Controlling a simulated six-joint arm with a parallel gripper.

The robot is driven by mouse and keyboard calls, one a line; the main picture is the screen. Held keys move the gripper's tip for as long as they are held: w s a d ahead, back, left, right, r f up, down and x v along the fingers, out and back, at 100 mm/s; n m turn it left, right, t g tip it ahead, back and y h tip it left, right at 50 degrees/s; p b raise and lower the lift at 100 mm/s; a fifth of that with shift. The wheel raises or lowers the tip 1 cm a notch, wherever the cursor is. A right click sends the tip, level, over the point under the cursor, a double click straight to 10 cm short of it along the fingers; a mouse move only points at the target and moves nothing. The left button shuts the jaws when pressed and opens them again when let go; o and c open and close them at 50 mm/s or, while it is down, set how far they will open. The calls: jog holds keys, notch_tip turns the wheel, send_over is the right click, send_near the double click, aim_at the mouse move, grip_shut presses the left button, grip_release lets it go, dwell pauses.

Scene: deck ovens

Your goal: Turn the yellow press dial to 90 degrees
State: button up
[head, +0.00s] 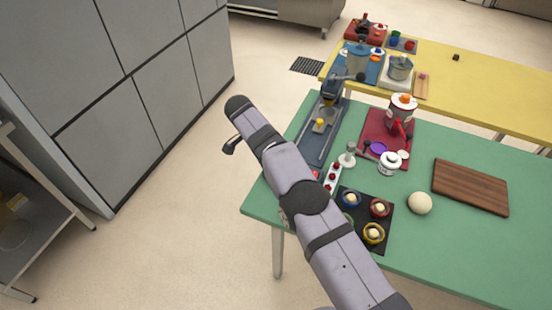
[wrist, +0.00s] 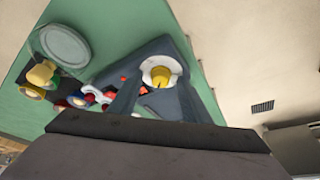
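The yellow dial (wrist: 160,76) shows in the wrist view, set in a white ring on a blue-grey base. In the head view a small yellow knob (head: 319,121) sits on the dark blue-grey press (head: 308,143), near the left end of the green table. In the wrist view my gripper (wrist: 160,92) seems open, with a dark finger on each side of the dial. Contact with the dial cannot be made out. In the head view my arm crosses in front of the table and the gripper is mostly hidden. The dial's angle is too small to read.
Right of the press are a red tray (head: 376,151) with a red and white pot, a black tray (head: 383,245) with several cups, a pale ball (head: 420,203) and a wooden board (head: 470,187). A yellow table (head: 480,95) stands behind. Floor is open left of the table.

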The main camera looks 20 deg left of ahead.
jog(key=shift+r, duration=0.15)
jog(key=p+v, duration=0.1)
jog(key=v, duration=0.4)
jog(key=shift+r, duration=0.1)
jog(key=shift+p+v, duration=0.95)
jog(key=shift+p, duration=0.4)
